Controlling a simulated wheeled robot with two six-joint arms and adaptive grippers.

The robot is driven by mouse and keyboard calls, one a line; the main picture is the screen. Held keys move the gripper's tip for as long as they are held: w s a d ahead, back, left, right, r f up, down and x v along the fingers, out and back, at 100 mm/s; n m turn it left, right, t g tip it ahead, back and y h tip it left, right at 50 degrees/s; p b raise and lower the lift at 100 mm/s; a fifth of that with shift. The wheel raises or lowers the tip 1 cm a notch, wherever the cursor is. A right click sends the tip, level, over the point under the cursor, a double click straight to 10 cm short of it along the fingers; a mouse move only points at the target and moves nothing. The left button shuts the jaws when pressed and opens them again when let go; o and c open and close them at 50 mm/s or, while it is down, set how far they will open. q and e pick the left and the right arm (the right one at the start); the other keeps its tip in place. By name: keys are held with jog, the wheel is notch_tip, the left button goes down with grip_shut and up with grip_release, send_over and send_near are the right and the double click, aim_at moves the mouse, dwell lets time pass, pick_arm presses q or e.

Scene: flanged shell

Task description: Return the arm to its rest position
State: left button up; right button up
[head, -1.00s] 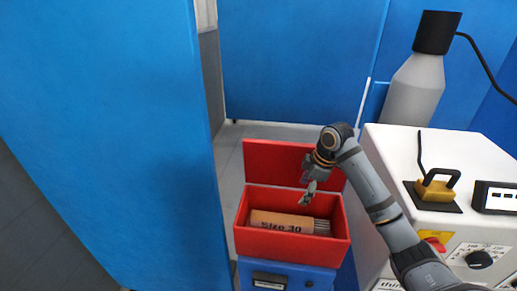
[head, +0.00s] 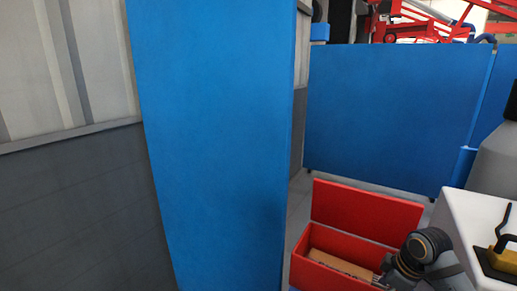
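My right arm comes in from the lower right, and its dark wrist joint (head: 425,246) shows at the right end of the red box. My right gripper is hidden or out of the frame, so its fingers do not show. My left arm and gripper are not in view. The open red box (head: 367,207) stands at the bottom with its lid up.
A tall blue panel (head: 215,140) stands close at the left centre. Another blue partition (head: 385,105) stands behind the box. A white machine (head: 480,222) with a grey bottle-shaped part (head: 497,165) is at the right edge. Red metalwork (head: 420,22) shows far behind.

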jog(key=s+a+f+m, duration=0.4)
jog(key=s+a+f, duration=0.3)
jog(key=s+f, duration=0.25)
jog(key=s+a+f+m+t+h, duration=0.1)
jog(key=s+a+m+h, duration=0.1)
jog(key=s+m, duration=0.55)
jog(key=s+d+f+n+g+p, duration=0.1)
jog(key=s+d+f+p, duration=0.1)
jog(key=f, duration=1)
jog(key=s+d+f+n+p, duration=0.1)
jog(key=s+f, duration=0.1)
jog(key=f, duration=0.9)
pick_arm(q)
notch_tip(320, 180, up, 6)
jog(key=p, duration=0.3)
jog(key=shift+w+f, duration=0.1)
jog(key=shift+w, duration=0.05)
pick_arm(e)
jog(key=s+d+f+g, duration=0.1)
jog(key=s+f, duration=1.3)
jog(key=s, duration=0.4)
jog(key=shift+s+m, duration=0.15)
jog(key=shift+m, duration=0.2)
